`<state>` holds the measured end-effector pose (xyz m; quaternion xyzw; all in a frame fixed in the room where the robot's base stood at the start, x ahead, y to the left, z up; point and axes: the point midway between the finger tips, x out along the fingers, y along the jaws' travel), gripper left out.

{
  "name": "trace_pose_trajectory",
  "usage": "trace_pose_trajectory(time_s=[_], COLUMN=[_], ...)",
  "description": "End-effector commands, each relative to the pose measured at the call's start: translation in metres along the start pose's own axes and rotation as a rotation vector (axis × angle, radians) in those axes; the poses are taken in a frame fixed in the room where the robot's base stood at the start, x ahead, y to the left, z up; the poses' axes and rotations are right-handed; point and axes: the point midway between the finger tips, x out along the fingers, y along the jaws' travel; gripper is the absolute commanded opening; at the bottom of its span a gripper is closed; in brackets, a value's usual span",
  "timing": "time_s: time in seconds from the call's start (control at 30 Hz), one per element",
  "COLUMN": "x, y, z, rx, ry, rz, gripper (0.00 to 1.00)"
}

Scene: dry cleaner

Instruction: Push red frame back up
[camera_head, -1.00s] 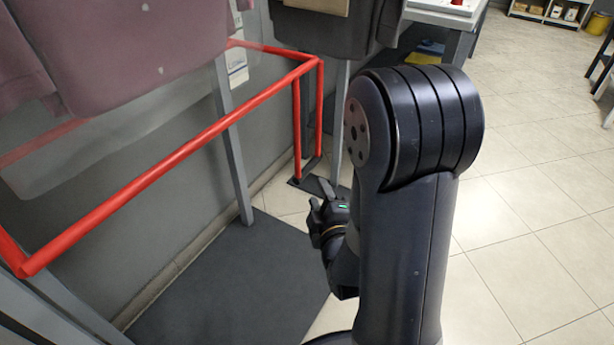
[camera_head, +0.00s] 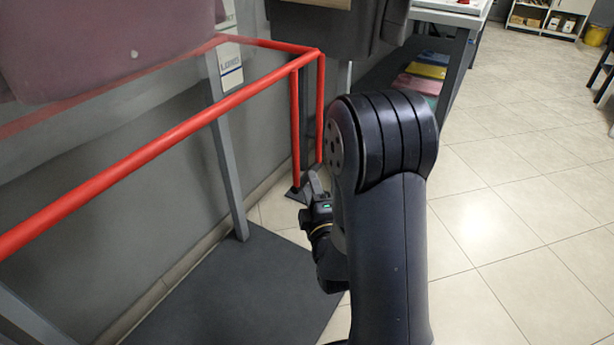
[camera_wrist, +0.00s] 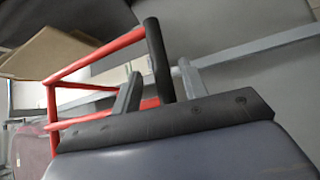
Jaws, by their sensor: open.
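The red frame (camera_head: 150,160) is a tubular rail running from the left edge to the back corner, where red posts (camera_head: 296,120) stand down to the floor. Its near left part is out of the head view. In the wrist view red bars (camera_wrist: 95,58) show at upper left, one meeting a black upright tube (camera_wrist: 158,60). My gripper (camera_head: 314,188) is low in the head view, in front of the foot of the red posts and partly hidden by my arm. In the wrist view my gripper (camera_wrist: 160,87) has its fingers apart, with the black tube showing between them; I cannot tell if they touch.
A grey post (camera_head: 228,165) stands by the wall above a dark floor mat (camera_head: 225,295). A table with coloured folded items (camera_head: 425,70) is at the back. Tiled floor (camera_head: 520,190) at right is clear.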

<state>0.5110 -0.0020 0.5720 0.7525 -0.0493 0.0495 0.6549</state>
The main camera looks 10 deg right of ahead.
Motion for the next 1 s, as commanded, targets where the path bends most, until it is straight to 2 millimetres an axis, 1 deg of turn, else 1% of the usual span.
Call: trace_pose_trajectory(time_s=[0.03, 0.1, 0.3, 0.43, 0.67, 1.0], x=[0.009, 0.02, 0.04, 0.044, 0.044, 0.044], y=[0.0, 0.0, -0.001, 0.0, 0.0, 0.0], z=[0.0, 0.0, 0.0, 0.0, 0.0, 0.0], rx=[0.0, 0.0, 0.0, 0.0, 0.0, 0.0], ry=[0.0, 0.0, 0.0, 0.0, 0.0, 0.0], rz=[0.004, 0.003, 0.0, -0.001, -0.001, -0.001], gripper=[0.41, 0.41, 0.41, 0.41, 0.41, 0.14])
